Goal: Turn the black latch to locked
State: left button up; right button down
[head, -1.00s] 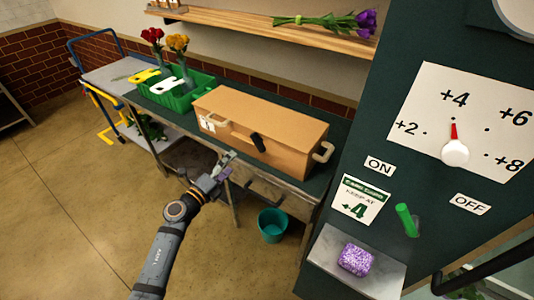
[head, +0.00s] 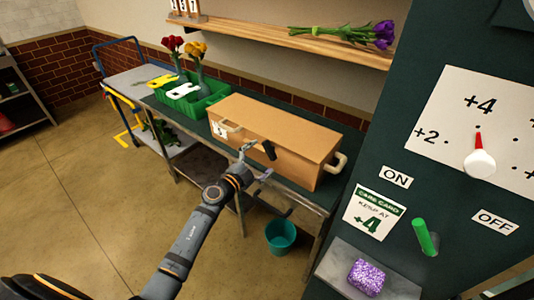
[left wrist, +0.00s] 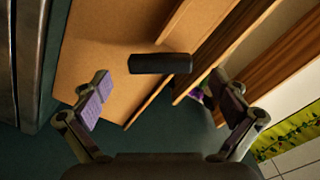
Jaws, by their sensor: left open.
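The black latch (head: 269,151) is on the front of the tan box (head: 285,125), near the lid's edge, and looks tilted in the head view. In the left wrist view the latch (left wrist: 161,63) lies across the seam, ahead of and between my open fingers. My left gripper (head: 256,160) is open just in front of the box, close to the latch. Its two padded fingers (left wrist: 164,98) also show in the left wrist view, with nothing between them. My right gripper is not in view.
The box has pale handles (head: 335,163) and stands on a dark green bench (head: 318,196). A green crate (head: 190,103) with flowers is to its left. A teal bucket (head: 281,235) stands on the floor. A dark green panel with a green lever (head: 425,237) is at the right.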

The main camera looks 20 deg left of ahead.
aim_at(271, 150)
pick_arm(q)
jog(key=shift+x, duration=1.35)
